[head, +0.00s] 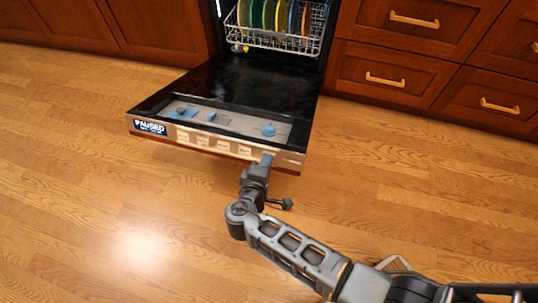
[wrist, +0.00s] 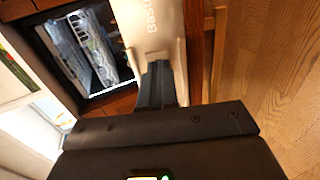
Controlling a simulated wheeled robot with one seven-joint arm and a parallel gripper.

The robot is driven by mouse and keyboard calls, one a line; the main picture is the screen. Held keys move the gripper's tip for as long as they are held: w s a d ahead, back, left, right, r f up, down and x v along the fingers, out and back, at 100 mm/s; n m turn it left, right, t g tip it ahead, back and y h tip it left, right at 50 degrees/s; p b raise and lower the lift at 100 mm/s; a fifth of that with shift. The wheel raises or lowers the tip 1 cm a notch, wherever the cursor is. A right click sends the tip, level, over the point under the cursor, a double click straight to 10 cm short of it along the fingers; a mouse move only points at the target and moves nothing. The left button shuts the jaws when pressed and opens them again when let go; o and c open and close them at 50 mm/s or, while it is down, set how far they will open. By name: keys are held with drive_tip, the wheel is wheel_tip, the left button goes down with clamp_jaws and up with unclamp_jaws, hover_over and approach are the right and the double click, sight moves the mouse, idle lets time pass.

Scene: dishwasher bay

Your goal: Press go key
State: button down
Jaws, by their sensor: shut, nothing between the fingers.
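The dishwasher door (head: 230,90) is folded down, with a pale key strip (head: 290,158) along its front edge. The strip bears several small keys (head: 223,145) with lettering too small to read in the head view. My gripper (head: 266,161) is shut and empty, its tips at the strip's right part, touching or almost touching it. They cover that spot, so I cannot tell which key is the go key. In the wrist view, my gripper's dark fingers (wrist: 158,82) lie against the pale strip (wrist: 145,22), where part of a word shows.
A display (head: 151,127) at the strip's left end reads PAUSED. A rack (head: 280,35) of colored plates stands inside the dishwasher. Wooden cabinets and drawers (head: 400,55) flank it. The wooden floor (head: 90,200) in front is clear.

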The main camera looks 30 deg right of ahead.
drive_tip(key=shift+w+d, duration=0.1)
drive_tip(key=shift+w, duration=0.05)
drive_tip(key=p+v, duration=0.2)
drive_tip(key=v, duration=0.4)
idle(0.6)
drive_tip(key=shift+f, duration=0.1)
idle(0.6)
